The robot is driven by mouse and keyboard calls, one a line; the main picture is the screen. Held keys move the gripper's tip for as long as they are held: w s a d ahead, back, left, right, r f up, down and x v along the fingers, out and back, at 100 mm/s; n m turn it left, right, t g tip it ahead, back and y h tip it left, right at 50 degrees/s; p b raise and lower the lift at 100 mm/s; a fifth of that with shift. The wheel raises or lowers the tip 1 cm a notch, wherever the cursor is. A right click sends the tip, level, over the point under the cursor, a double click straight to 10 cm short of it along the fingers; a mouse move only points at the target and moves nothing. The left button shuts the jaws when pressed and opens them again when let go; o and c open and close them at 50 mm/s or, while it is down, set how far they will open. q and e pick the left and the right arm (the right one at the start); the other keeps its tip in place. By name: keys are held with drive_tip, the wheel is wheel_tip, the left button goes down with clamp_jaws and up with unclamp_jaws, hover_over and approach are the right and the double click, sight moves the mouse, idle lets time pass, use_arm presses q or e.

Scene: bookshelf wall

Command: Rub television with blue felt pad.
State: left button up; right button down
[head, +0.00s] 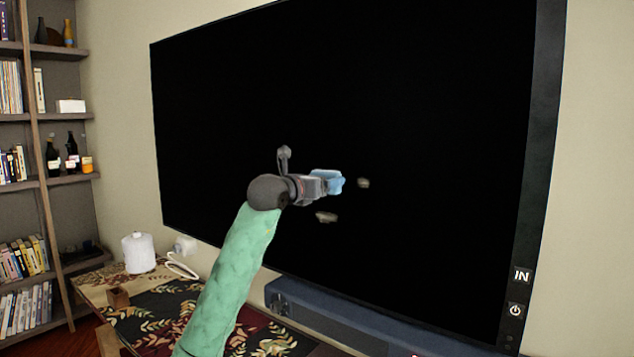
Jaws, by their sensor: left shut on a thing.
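The television (430,110) is a large black screen on the wall that fills most of the head view. My left gripper (322,183) is in front of the screen's middle, shut on the blue felt pad (333,178). The pad is partly hidden by the fingers, and I cannot tell whether it touches the screen. Two small greyish-brown spots show on the screen near the pad, one to its right (363,183) and one below it (326,217). My right gripper is not in view.
A patterned table (160,306) below the screen bears a white cylindrical object (138,252) and a small brown block (118,298). A dark blue soundbar (340,318) lies along the screen's lower edge. A bookshelf (38,150) with books and bottles stands at the left.

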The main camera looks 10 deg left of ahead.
sight(373, 184)
use_arm(q)
drive_tip(key=shift+s+d+b, duration=0.15)
drive_tip(key=shift+s+d, duration=0.25)
drive_tip(key=shift+d, duration=0.55)
drive_tip(key=shift+s+d+b, duration=0.1)
drive_tip(key=shift+s+d, duration=0.25)
drive_tip(key=shift+d, duration=0.55)
drive_tip(key=shift+s+d+b, duration=0.15)
drive_tip(key=shift+s+d, duration=0.25)
drive_tip(key=shift+d, duration=0.55)
drive_tip(key=shift+s+d+b, duration=0.25)
drive_tip(key=shift+s+d, duration=0.2)
drive_tip(key=shift+d, duration=0.6)
drive_tip(key=shift+s+d+b, duration=0.25)
drive_tip(key=shift+s+d, duration=0.15)
drive_tip(key=shift+d, duration=0.7)
drive_tip(key=shift+s+d+b, duration=0.25)
drive_tip(key=shift+s+d, duration=0.2)
drive_tip(key=shift+d, duration=0.6)
drive_tip(key=shift+s+a, duration=0.3)
drive_tip(key=shift+s, duration=0.25)
drive_tip(key=shift+b+v, duration=0.6)
drive_tip(key=shift+v, duration=1.8)
drive_tip(key=shift+s, duration=0.15)
drive_tip(key=shift+b+v, duration=0.3)
drive_tip(key=shift+v, duration=1.05)
